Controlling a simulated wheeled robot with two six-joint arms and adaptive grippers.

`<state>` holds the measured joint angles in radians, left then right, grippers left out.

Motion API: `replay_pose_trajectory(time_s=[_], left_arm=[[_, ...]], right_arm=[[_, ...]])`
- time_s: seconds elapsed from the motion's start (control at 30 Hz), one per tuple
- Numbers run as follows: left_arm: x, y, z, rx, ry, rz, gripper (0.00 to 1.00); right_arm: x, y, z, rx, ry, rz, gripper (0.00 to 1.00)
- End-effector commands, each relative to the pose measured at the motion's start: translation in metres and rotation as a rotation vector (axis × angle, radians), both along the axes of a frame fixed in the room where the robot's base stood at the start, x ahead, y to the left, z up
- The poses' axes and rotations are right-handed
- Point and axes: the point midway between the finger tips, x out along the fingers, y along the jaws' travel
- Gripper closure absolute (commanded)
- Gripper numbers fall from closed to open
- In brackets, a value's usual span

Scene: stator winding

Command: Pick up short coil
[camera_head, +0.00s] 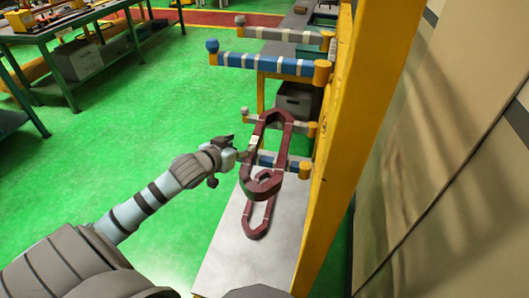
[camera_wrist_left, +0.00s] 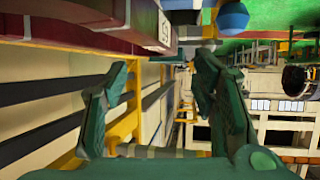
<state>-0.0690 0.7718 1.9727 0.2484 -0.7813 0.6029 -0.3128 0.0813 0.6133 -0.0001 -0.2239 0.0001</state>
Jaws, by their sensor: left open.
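Dark red coils hang on a rack in the head view. The larger-looking upper one (camera_head: 284,140) is a long loop with a white label. A smaller-looking loop (camera_head: 257,218) shows below it, partly hidden. I cannot tell for certain which is the short coil. My left gripper (camera_head: 236,150) is just left of the upper coil, near its label. In the left wrist view the gripper (camera_wrist_left: 163,68) is open, with nothing between its fingers. A dark red coil side with a white label (camera_wrist_left: 164,30) runs across the top, beyond the fingertips. My right gripper is out of view.
The rack has a yellow post (camera_head: 345,130) at the right and blue and grey arms, including a blue arm (camera_head: 265,63) above the coils. A grey tabletop (camera_head: 225,255) lies below. Green floor (camera_head: 130,120) is clear at left, with a workbench (camera_head: 75,40) beyond.

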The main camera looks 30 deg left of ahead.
Motion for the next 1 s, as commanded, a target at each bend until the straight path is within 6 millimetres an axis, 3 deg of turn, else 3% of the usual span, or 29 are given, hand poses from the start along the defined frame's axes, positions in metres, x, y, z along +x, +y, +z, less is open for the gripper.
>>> replay_pose_trajectory(time_s=[0.13,0.37,0.6,0.93,1.0], left_arm=[[0.018,0.003,-0.008,-0.001,0.000,0.002,0.47],[0.053,0.011,-0.027,0.001,-0.001,0.004,0.47],[0.058,0.012,-0.028,0.006,0.002,0.003,0.47],[0.057,0.013,-0.028,0.006,0.002,0.003,0.98],[0.057,0.013,-0.028,0.005,0.003,0.003,1.00]], right_arm=[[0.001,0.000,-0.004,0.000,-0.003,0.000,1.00],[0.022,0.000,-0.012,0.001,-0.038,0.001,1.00],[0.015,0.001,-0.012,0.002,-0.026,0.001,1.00],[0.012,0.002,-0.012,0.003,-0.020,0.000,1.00],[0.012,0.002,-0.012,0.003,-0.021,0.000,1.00]])
